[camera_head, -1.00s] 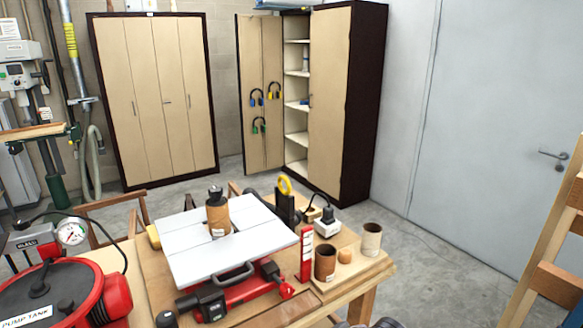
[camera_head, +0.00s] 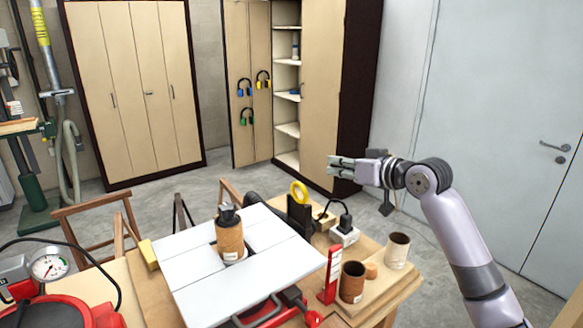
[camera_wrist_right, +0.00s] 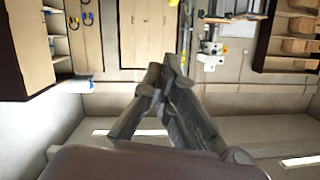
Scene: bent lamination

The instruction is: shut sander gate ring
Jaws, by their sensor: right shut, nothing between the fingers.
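A yellow ring (camera_head: 299,192) stands up at the top of a dark upright block (camera_head: 299,217) behind the right side of the white-topped table machine. It looks like the gate ring, but no label shows which machine it serves. My right gripper (camera_head: 333,166) is raised in the air at the right of the head view, in front of the tall cabinet, and appears above and right of the ring in the picture. Its fingers are shut and empty, and their tips meet in the wrist view (camera_wrist_right: 166,76). My left gripper is not in view.
The white machine top (camera_head: 195,285) carries a brown cylinder (camera_head: 229,238). A red pump tank (camera_head: 45,305) is front left.

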